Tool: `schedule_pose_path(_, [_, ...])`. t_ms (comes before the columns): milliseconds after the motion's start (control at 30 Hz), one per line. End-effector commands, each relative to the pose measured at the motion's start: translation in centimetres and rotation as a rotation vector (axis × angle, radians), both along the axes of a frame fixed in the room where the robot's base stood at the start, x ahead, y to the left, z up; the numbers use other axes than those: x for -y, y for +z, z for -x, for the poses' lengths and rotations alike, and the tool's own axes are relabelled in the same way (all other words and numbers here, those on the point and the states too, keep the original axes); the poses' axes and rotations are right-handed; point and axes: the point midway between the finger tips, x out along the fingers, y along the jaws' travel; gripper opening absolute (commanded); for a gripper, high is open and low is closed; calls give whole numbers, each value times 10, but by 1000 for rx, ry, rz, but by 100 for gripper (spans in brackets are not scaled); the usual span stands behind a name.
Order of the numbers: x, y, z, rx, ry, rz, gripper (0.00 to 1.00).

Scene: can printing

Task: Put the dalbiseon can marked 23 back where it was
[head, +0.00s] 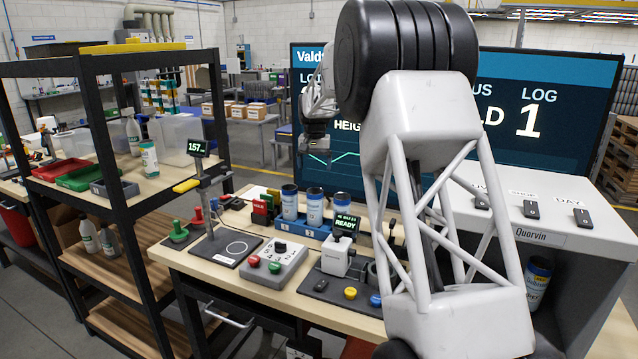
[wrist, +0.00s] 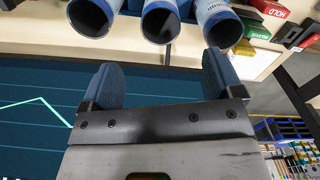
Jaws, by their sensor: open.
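Three white-and-blue cans (head: 289,204) (head: 314,207) (head: 341,209) stand upright in a row in a blue rack (head: 318,240) in the head view. The wrist view shows three cans (wrist: 91,18) (wrist: 160,20) (wrist: 222,25) with dark round ends along the top edge. Another blue-and-white can (head: 537,283) stands in the grey bay at the right. I cannot read a 23 on any can. My gripper (wrist: 163,88) is open, with nothing between its blue-padded fingers, and is apart from the cans. In the head view it hangs above and behind the rack.
A gauge stand reading 157 (head: 198,148), a grey button box (head: 273,264) and a device reading READY (head: 344,224) stand on the bench. A large screen (head: 545,95) stands behind.

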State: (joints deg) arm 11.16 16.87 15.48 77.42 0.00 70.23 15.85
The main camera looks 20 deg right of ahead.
Motion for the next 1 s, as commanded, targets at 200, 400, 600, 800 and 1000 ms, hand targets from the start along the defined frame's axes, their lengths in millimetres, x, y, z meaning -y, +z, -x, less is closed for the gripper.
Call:
schedule_pose_path(200, [-1, 1, 1, 1, 1, 0, 86])
schedule_pose_path(400, [-9, 11, 17, 8, 14, 2, 86])
schedule_pose_path(600, [-27, 29, 54, 23, 44, 6, 86])
schedule_pose_path(800, [-50, 49, 106, 43, 84, 11, 86])
schedule_pose_path(1000, [-72, 64, 160, 65, 126, 16, 86])
